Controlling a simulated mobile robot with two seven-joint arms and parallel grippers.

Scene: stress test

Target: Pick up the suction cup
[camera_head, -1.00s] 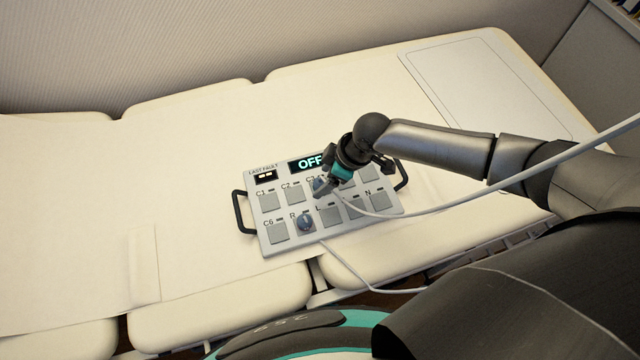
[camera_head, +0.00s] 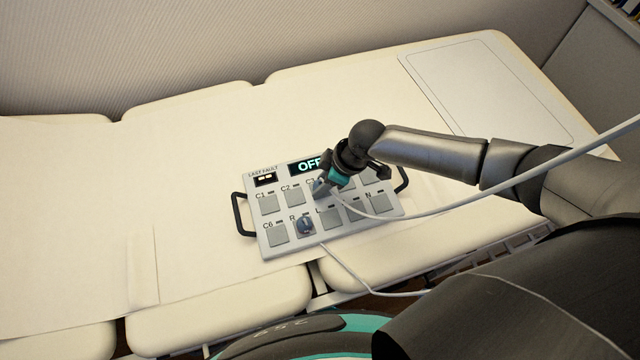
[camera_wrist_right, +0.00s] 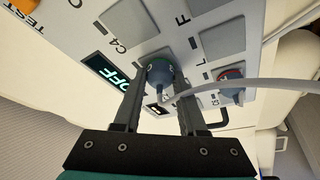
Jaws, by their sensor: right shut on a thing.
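A grey-blue suction cup (camera_wrist_right: 161,76) with a thin light cable sits between the fingertips of my right gripper (camera_head: 321,190) over the fault panel (camera_head: 285,244). In the right wrist view the two dark fingers of the gripper (camera_wrist_right: 162,82) are closed on its sides. The cup appears at or just above a square pad; whether it touches the pad I cannot tell. In the head view the gripper mostly hides it. A second suction cup (camera_head: 305,225) sits on the pad marked R; it also shows in the right wrist view (camera_wrist_right: 232,86). My left gripper is out of view.
The panel lies on a cream padded bed (camera_head: 180,200) and has dark side handles (camera_head: 240,213) and a display (camera_head: 304,166) reading OFF. A light cable (camera_head: 500,187) crosses the right side; another runs over the bed's front edge. The bed left of the panel is clear.

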